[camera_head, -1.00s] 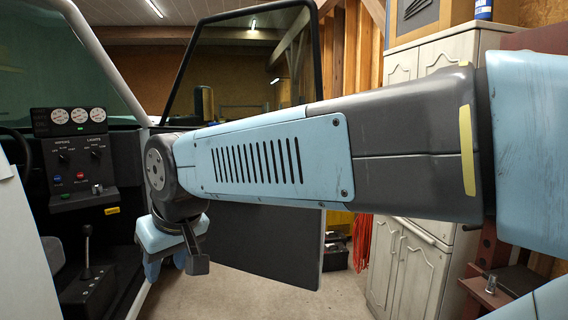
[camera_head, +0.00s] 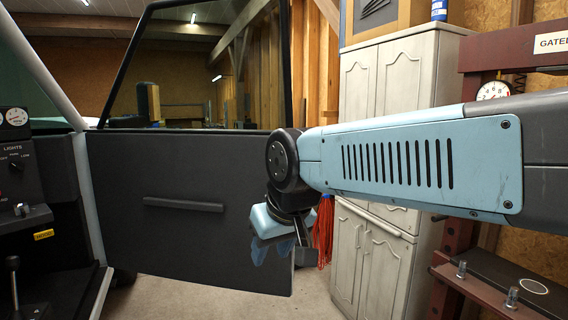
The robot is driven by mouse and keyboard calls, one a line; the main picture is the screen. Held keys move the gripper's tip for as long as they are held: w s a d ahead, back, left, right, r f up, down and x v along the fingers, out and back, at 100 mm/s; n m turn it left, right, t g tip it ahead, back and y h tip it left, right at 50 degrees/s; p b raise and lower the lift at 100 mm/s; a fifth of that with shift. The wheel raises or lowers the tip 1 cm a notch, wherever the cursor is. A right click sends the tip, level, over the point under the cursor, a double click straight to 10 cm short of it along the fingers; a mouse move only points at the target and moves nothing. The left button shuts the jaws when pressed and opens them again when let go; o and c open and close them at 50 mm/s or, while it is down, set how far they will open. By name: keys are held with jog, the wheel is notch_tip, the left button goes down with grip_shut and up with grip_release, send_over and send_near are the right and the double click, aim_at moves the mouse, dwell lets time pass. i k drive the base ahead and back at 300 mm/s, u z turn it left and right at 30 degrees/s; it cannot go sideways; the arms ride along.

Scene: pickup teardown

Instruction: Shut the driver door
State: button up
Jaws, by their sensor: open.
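The driver door (camera_head: 150,215) stands open, left of centre. Its dark inner panel faces me, with a horizontal pull bar (camera_head: 183,204) in the middle and a black window frame above. Its hinge side meets the pale blue cab pillar (camera_head: 92,195) at the left. My gripper (camera_head: 272,251) hangs from the wrist of my arm, pointing down, and overlaps the lower part of the door's free right edge in the picture. It is open with nothing seen between its fingers. I cannot tell whether it touches the door.
The dashboard panel (camera_head: 22,165) shows at the left edge. A whitish cabinet (camera_head: 372,265) stands behind and right of the door, with red cords (camera_head: 324,232) beside it. A dark red steel frame (camera_head: 470,235) with a gauge stands at the right. Some bare floor (camera_head: 185,303) shows under the door.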

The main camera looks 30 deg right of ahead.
aim_at(200, 90)
jog(key=z, duration=1.2)
jog(key=i, duration=1)
jog(key=u, duration=0.05)
jog(key=k, duration=0.8)
jog(key=z, duration=0.2)
jog(key=i, duration=0.85)
jog(key=u, duration=0.05)
